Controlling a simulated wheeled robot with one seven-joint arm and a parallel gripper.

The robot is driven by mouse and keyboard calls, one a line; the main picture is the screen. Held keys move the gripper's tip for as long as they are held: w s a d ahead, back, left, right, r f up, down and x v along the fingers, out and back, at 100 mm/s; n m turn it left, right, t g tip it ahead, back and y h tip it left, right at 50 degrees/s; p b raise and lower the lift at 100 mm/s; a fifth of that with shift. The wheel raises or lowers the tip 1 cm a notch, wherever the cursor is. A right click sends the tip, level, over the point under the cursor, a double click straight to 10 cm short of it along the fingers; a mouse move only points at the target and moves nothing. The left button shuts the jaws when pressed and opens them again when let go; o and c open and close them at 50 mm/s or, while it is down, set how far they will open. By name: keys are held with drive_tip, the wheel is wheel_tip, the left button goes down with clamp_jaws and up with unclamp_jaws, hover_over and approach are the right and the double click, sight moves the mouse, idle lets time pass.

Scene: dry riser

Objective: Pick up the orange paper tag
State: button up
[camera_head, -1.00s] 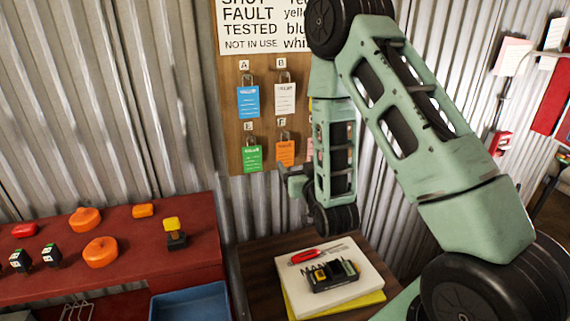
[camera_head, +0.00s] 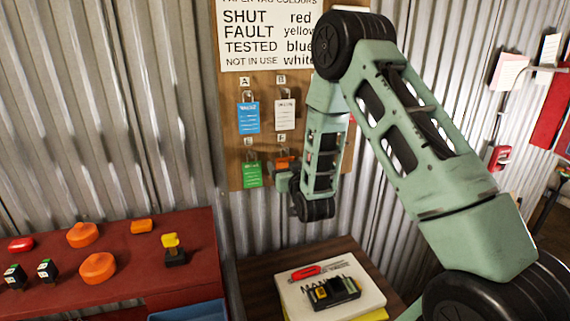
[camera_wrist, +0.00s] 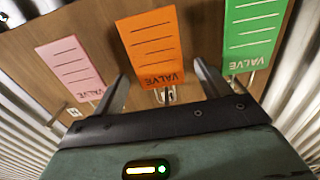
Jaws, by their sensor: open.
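The orange paper tag (camera_wrist: 150,45) hangs from a small metal hook on the wooden board, with lines and the word VALVE on it. In the wrist view it lies upside down between my fingers. In the head view only a strip of the orange tag (camera_head: 285,163) shows, the rest hidden by my gripper. My gripper (camera_wrist: 165,80) is open and empty, one finger on each side of the tag's VALVE end. I cannot tell whether a finger touches it.
A pink tag (camera_wrist: 72,70) and a green tag (camera_wrist: 252,35) hang on either side. Blue (camera_head: 249,117) and white (camera_head: 285,114) tags hang above on the board (camera_head: 236,85). Below are a red bench (camera_head: 120,262) with orange knobs and a wooden table (camera_head: 262,290) holding a white book.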

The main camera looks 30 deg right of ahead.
drive_tip(key=shift+w, duration=0.2)
drive_tip(key=c, duration=1)
drive_tip(key=shift+c, duration=0.2)
drive_tip(key=shift+r, duration=0.6)
drive_tip(key=shift+s+r, duration=0.15)
drive_tip(key=v, duration=0.9)
drive_tip(key=shift+r+p, duration=0.25)
drive_tip(key=shift+p, duration=0.1)
